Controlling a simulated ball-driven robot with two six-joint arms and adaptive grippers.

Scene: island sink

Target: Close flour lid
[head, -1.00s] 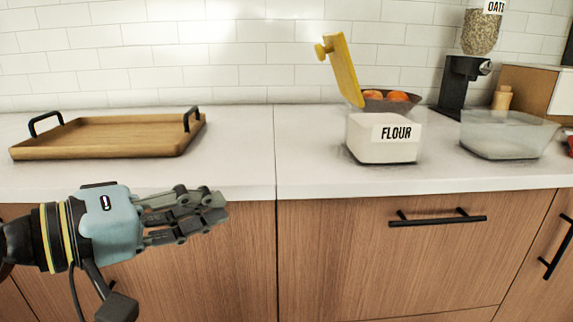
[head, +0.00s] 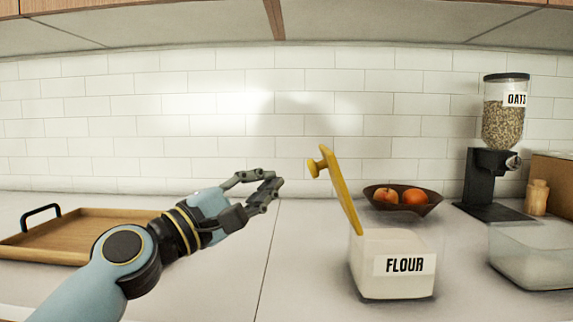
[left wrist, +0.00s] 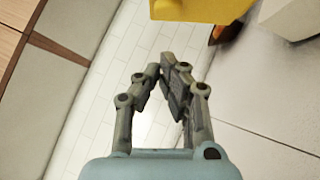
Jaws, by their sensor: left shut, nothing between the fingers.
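The flour container (head: 365,275) is a clear box with white contents and a FLOUR label, standing on the counter right of centre in the head view. Its yellow lid (head: 342,190) stands open, hinged up at the container's left side, with a round knob (head: 314,169) facing left. The lid also shows at the top of the left wrist view (left wrist: 205,8). My left gripper (head: 274,186) is shut and empty, raised above the counter to the left of the lid and apart from it. Its fingers also show in the left wrist view (left wrist: 168,72). My right gripper is not in view.
A wooden tray (head: 75,238) with black handles lies at the left. A dark bowl (head: 402,208) of orange fruit sits behind the container. An oats dispenser (head: 490,180) and another clear container (head: 535,268) stand at the right. The counter between tray and flour is clear.

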